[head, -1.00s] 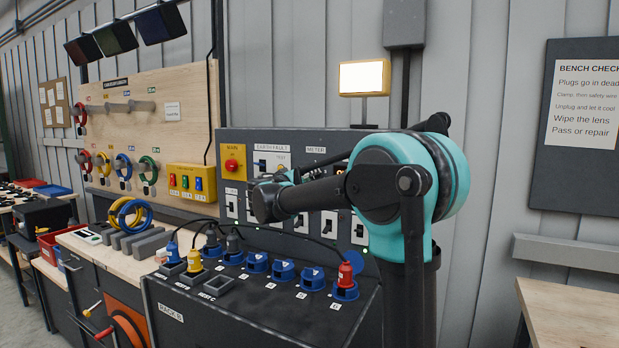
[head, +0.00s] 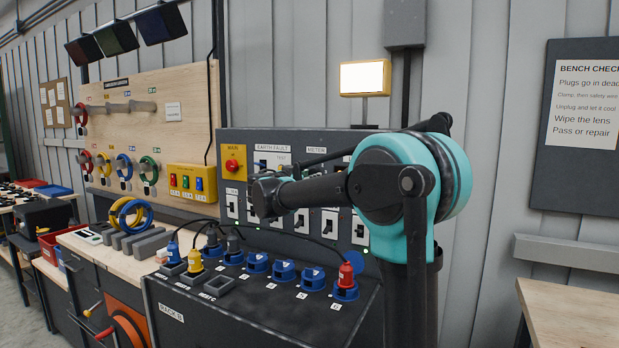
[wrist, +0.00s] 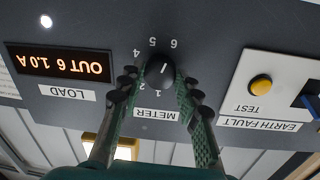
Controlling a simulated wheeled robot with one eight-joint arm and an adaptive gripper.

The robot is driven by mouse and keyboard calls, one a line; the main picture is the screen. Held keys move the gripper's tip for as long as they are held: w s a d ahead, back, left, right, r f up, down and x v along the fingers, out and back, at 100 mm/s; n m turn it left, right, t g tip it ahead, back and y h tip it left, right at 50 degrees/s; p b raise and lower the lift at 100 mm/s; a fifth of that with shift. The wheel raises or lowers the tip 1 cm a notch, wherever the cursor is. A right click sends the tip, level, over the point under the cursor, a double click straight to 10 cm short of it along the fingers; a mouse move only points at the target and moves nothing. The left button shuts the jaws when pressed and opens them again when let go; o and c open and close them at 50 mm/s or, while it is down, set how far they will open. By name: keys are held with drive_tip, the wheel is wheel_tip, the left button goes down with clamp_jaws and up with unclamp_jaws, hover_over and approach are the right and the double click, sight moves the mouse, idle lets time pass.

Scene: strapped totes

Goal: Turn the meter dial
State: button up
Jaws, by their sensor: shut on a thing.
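The meter dial (wrist: 160,69) is a round black knob on the grey panel, seen upside down in the wrist view. Numbers 1 to 6 ring it, and its white mark points toward 6. The METER label (wrist: 157,114) is beside it. My gripper (wrist: 162,84) has its two green fingers on either side of the dial and is shut on it. In the head view my arm hides the dial and most of my gripper.
The EARTH FAULT section with a yellow test button (wrist: 260,85) is beside the meter. Below the panel, the rack (head: 250,300) carries blue sockets, a red plug (head: 346,274), a yellow plug (head: 195,260) and black cables. A lit lamp (head: 364,77) stands above the panel.

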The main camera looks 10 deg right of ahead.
idle(0.4)
drive_tip(key=o, duration=1.2)
drive_tip(key=shift+c, duration=0.2)
drive_tip(key=v, duration=1.2)
